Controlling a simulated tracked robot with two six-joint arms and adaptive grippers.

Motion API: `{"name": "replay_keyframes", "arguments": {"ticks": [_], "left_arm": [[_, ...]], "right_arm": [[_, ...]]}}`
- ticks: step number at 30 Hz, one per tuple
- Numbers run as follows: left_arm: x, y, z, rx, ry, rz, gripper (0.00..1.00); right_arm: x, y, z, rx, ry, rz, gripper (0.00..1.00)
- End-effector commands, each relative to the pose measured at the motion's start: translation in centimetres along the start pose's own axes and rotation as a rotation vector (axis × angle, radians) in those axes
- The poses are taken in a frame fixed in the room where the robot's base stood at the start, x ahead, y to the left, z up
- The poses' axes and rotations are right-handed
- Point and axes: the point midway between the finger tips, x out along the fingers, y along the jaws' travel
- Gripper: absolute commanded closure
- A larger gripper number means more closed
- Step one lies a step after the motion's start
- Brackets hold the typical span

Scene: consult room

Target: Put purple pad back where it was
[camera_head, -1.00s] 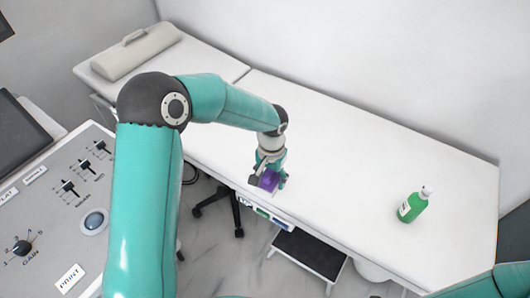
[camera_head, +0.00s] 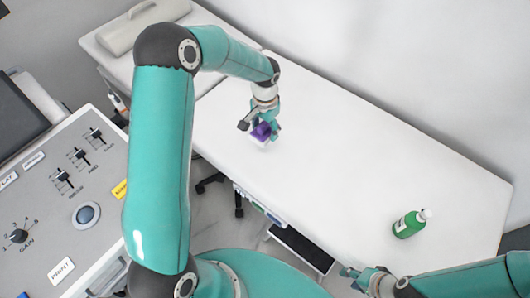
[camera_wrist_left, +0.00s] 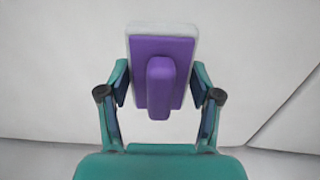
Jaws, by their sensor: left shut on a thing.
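The purple pad (camera_head: 262,131) has a raised purple ridge and a pale layer on its far side. It is in my left gripper (camera_head: 261,126), over the white couch top (camera_head: 330,130) in the head view. In the left wrist view the pad (camera_wrist_left: 173,62) sits between the two fingers of the left gripper (camera_wrist_left: 160,88), which is shut on it. I cannot tell whether the pad touches the couch top. My right gripper (camera_head: 358,280) is at the bottom of the head view, near the couch's front edge; its fingers are too small to read.
A pale bolster (camera_head: 143,26) lies at the far left end. A grey control console (camera_head: 55,215) is at the left. A black-topped step (camera_head: 303,249) is below the couch. The couch's middle is clear.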

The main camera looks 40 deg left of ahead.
Motion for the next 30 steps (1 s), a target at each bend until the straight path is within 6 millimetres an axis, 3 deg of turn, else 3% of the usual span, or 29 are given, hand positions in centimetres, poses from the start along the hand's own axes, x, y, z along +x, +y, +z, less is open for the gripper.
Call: {"name": "replay_keyframes", "arguments": {"ticks": [1,7,14,22,30], "left_arm": [[2.4,0.0,0.1,-0.001,-0.003,0.001,0.69],[6.2,-0.1,0.1,-0.004,-0.001,0.0,0.69],[7.5,-0.2,0.1,-0.005,0.0,0.0,0.69],[11.2,-0.2,0.1,-0.006,-0.001,0.0,0.69],[11.3,-0.2,0.1,-0.006,0.0,0.0,0.69]], "right_arm": [[1.6,0.6,0.0,0.0,0.0,0.0,0.6],[3.5,1.3,-0.1,0.0,0.001,0.0,0.6],[4.1,1.5,-0.1,0.0,0.001,0.0,0.6],[6.1,2.2,-0.1,0.0,0.001,0.0,0.6],[6.1,2.2,-0.1,0.0,0.001,0.0,0.6]]}}
